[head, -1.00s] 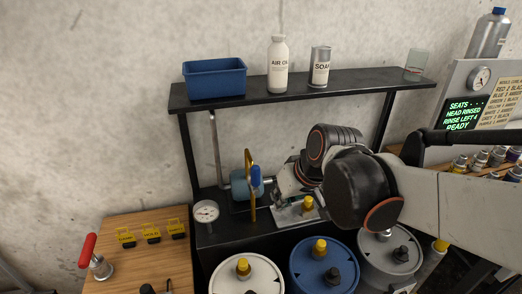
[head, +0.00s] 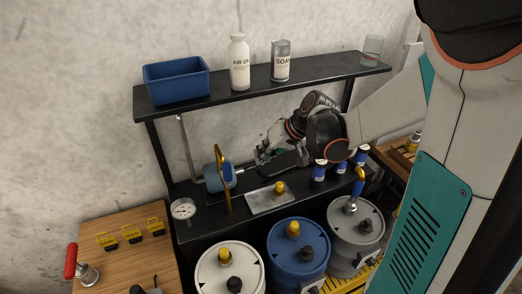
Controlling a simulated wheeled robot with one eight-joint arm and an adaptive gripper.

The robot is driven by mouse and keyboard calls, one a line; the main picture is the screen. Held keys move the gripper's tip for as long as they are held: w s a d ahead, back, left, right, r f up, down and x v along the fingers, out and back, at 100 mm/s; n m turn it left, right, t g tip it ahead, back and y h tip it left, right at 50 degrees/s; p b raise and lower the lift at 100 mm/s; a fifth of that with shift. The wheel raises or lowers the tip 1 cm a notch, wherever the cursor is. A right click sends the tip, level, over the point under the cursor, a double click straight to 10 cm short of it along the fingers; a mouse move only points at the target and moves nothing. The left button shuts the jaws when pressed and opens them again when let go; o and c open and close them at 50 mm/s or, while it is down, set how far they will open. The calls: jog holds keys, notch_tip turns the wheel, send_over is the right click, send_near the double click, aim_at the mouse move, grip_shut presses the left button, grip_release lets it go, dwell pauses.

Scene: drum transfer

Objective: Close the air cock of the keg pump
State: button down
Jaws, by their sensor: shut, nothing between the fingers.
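A blue pump body (head: 211,179) lies on the lower black bench, behind an upright yellow wheel or ring (head: 224,192) seen nearly edge-on. A blue part, perhaps the air cock's handle (head: 229,174), shows just right of the ring; its exact position is too small to tell. My gripper (head: 264,156) is shut and empty, a little right of and above this blue part, seemingly apart from it. The gripper and wrist hide what lies behind them. A grey drum (head: 341,233) at right carries a fitting with a blue and yellow handle (head: 358,186).
A pressure gauge (head: 183,209) stands left of the pump. A metal plate (head: 262,203) with a yellow knob lies in front. An upper shelf (head: 310,80) holds a blue bin (head: 177,83), bottles and a glass. White (head: 229,277) and blue drums (head: 297,261) stand in front.

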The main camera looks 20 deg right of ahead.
aim_at(228, 176)
jog(key=w+a+f+b, duration=0.1)
jog(key=w+a+f, duration=0.2)
jog(key=a+f, duration=0.2)
jog(key=shift+w+a, duration=0.3)
jog(key=shift+a, duration=0.35)
jog(key=shift+r, duration=0.1)
jog(key=shift+a+r+h, duration=0.1)
jog(key=shift+a+h, duration=0.15)
jog(key=shift+h, duration=0.05)
